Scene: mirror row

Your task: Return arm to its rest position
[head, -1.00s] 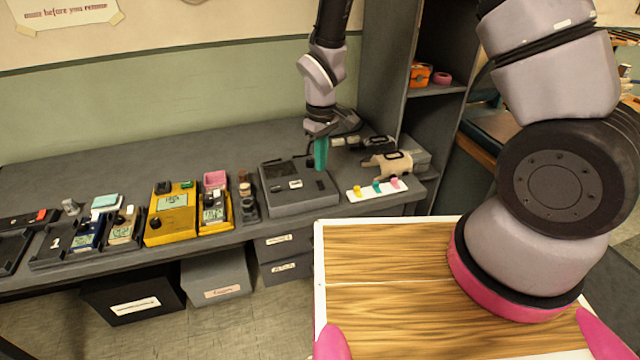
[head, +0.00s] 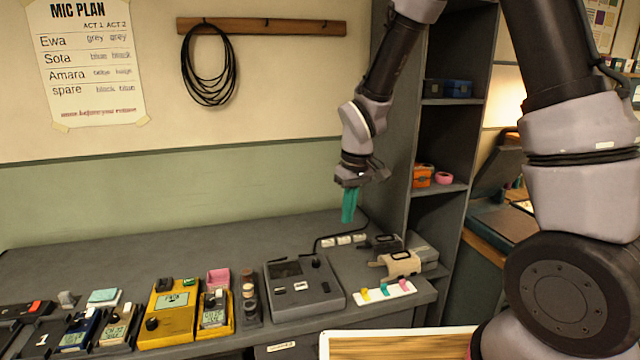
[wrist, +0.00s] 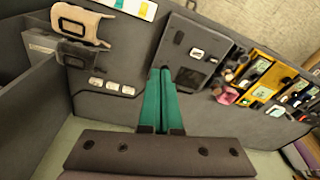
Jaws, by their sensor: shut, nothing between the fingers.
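My gripper (head: 349,206) has teal fingers that are shut with nothing between them. It hangs pointing down above the back right part of the grey bench (head: 200,250), apart from the things on it. In the wrist view the gripper (wrist: 158,75) shows its two teal fingers side by side, with the bench below them. My arm runs from the large joints at the right, up out of the picture, and down to the gripper.
A grey console (head: 303,288), a beige strap holder (head: 400,264) and a white strip with coloured clips (head: 386,292) lie near the gripper. Yellow devices (head: 168,314) stand further left. A grey shelf (head: 440,140) rises at right. The wall behind is clear below a hanging cable (head: 208,65).

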